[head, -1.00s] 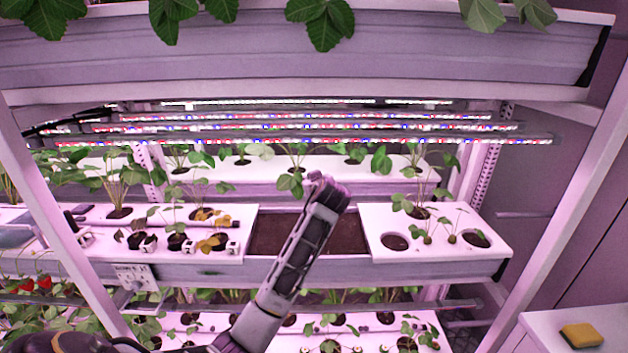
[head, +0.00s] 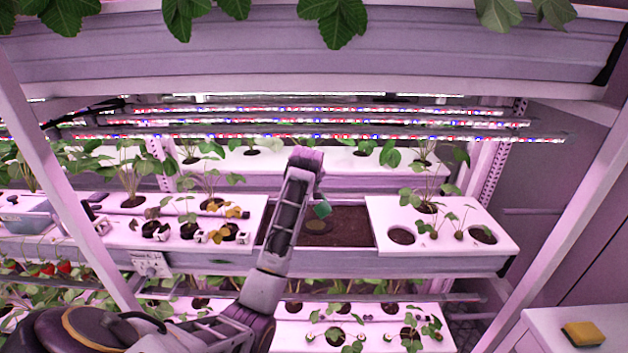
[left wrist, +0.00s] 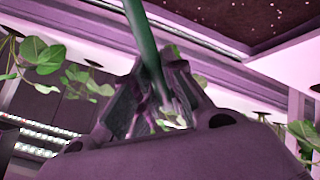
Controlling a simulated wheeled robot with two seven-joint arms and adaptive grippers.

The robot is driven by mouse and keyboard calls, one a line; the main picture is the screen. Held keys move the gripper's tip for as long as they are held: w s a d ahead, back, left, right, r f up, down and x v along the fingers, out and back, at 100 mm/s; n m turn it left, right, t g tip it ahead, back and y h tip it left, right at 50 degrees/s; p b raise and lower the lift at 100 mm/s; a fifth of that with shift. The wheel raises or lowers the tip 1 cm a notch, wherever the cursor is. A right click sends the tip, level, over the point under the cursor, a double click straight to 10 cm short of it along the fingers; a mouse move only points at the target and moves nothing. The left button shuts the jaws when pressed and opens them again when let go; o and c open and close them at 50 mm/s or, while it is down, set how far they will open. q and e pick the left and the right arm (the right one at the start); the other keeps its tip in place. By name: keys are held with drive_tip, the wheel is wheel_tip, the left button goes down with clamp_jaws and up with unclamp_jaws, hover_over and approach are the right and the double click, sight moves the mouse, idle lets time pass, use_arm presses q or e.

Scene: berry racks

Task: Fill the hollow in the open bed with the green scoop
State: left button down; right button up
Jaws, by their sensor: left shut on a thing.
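My left arm reaches up over the open bed (head: 350,232), a soil-filled trough between two white planted covers. In the head view a small part of the green scoop (head: 322,209) shows just right of my left wrist, over the soil. My left gripper (left wrist: 165,105) is shut on the scoop's green handle (left wrist: 146,45) in the left wrist view. In the head view the fingers are hidden behind the wrist. A paler brown oval (head: 317,226) lies on the soil below the scoop; I cannot tell whether it is the hollow. My right gripper is not in view.
The right cover (head: 450,238) and left cover (head: 125,228) hold plants and flank the bed. Light bars (head: 340,122) run above the back of the shelf. A yellow sponge (head: 582,333) lies on a white surface at lower right.

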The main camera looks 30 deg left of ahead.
use_arm(q)
drive_tip(key=shift+a+f+n+h+p, duration=0.3)
drive_tip(key=shift+h+p, duration=0.3)
drive_tip(key=shift+p, duration=0.5)
drive_tip(key=shift+w+a+f+n+g+h+p, duration=0.1)
drive_tip(key=shift+a+f+n+g+h+p, duration=0.2)
drive_tip(key=shift+f+h+p, duration=0.55)
drive_tip(key=shift+w+a+f+n+g+h+p, duration=0.15)
drive_tip(key=shift+a+f+h+p, duration=0.25)
drive_tip(key=shift+p, duration=0.8)
drive_tip(key=shift+w+a+f+n+g+h+p, duration=0.1)
drive_tip(key=shift+a+f+n+g+h+p, duration=0.2)
drive_tip(key=shift+f+h+p, duration=0.55)
drive_tip(key=shift+r, duration=0.25)
drive_tip(key=shift+y, duration=0.3)
